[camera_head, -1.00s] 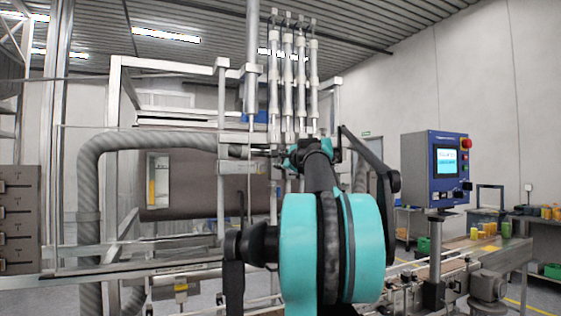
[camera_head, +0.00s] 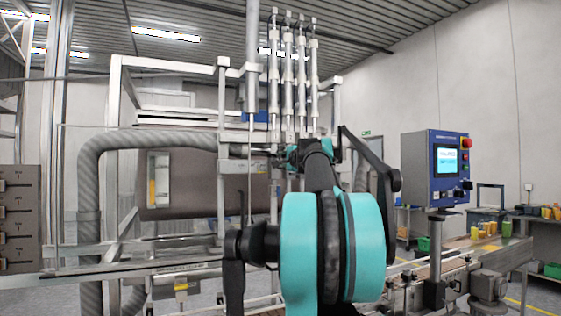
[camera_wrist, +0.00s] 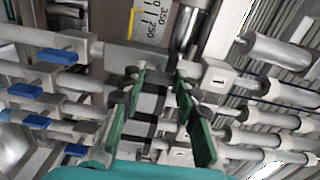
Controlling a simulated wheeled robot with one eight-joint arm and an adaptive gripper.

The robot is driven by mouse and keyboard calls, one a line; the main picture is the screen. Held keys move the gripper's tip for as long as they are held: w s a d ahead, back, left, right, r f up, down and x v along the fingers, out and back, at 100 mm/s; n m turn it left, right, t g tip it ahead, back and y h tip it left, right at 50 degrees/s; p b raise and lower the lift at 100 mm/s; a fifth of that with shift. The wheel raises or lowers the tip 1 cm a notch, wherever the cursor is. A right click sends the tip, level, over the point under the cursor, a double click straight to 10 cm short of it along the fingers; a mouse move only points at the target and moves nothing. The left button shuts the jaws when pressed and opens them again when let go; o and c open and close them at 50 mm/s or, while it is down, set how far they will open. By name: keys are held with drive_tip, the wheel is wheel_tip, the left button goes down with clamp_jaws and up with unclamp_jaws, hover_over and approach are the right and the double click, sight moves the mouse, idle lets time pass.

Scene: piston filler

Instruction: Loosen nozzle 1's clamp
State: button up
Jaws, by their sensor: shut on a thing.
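Several upright filler cylinders stand in a row on the frame; the leftmost one (camera_head: 253,80) is nearest and thicker. In the wrist view my gripper (camera_wrist: 161,82) has green-padded fingers on either side of a small grey part at the end of a metal block (camera_wrist: 137,55). It is shut on this part, which looks like the nozzle clamp; the fingers hide much of it.
Blue-tipped fittings (camera_wrist: 60,55) lie left of my fingers in the wrist view, and metal tubes (camera_wrist: 280,92) lie close on the right. A control panel (camera_head: 448,165) stands right of my arm. A grey hose (camera_head: 90,190) bends down at the left.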

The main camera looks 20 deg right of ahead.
drive_tip(key=o, duration=1.2)
drive_tip(key=shift+c, duration=0.2)
drive_tip(key=s, duration=1.2)
drive_tip(key=shift+d, duration=0.2)
